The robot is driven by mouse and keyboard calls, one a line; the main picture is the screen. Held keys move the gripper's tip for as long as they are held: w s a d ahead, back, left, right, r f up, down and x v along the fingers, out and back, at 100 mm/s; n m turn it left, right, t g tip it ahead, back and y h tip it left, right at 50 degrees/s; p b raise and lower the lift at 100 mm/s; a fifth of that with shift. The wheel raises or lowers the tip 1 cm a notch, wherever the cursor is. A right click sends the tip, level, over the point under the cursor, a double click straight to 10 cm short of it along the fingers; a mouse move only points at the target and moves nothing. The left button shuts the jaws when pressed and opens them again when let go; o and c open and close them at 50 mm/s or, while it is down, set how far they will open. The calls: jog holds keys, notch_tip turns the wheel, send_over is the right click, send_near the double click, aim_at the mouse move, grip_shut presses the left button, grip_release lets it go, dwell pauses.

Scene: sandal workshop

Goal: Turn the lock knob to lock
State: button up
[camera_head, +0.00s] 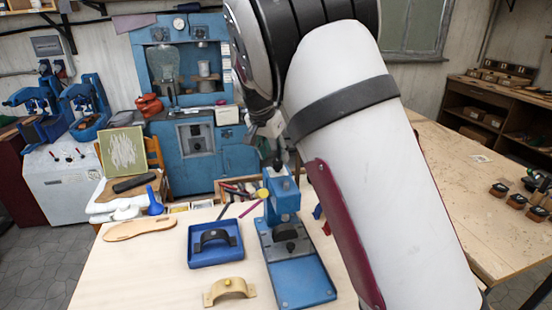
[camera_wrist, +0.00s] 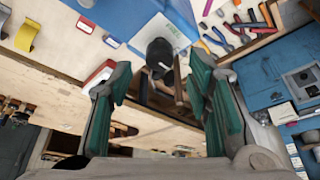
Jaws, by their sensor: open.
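A blue press (camera_head: 283,200) stands on the light wooden bench, with a flat blue base plate (camera_head: 302,284). A dark round knob (camera_head: 286,233) is on its front, above the base. My gripper (camera_head: 268,140) is above the press top, partly hidden by my arm. In the wrist view my gripper (camera_wrist: 160,62) has its two green-padded fingers wide apart. A black round part (camera_wrist: 159,52) shows between them, in front of a blue body with a white label. I cannot tell whether it is the lock knob, or whether a finger touches it.
A blue tray (camera_head: 194,256) with a dark strap piece and a tan strap piece (camera_head: 229,290) lie left of the press. A sole (camera_head: 139,229) lies farther left. Hand tools (camera_head: 240,190) lie behind the press. A second wooden table (camera_head: 450,180) is at the right.

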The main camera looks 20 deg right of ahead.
jog(key=v, duration=0.9)
jog(key=s+d+r+n+y+b, duration=0.1)
jog(key=s+d+r+n+y, duration=0.1)
jog(key=s, duration=0.7)
jog(key=s+d+r+n+y, duration=0.2)
jog(key=s+d+r, duration=0.1)
jog(key=s, duration=0.7)
jog(key=s+f+n+t, duration=0.1)
jog(key=s+f+n, duration=0.1)
jog(key=s, duration=0.6)
jog(key=s+a+f+n+t, duration=0.1)
jog(key=s+f+n, duration=0.2)
jog(key=s, duration=0.5)
jog(key=shift+f+h+b, duration=0.25)
jog(key=shift+h+b, duration=0.05)
jog(key=shift+b, duration=0.1)
jog(key=shift+a, duration=0.1)
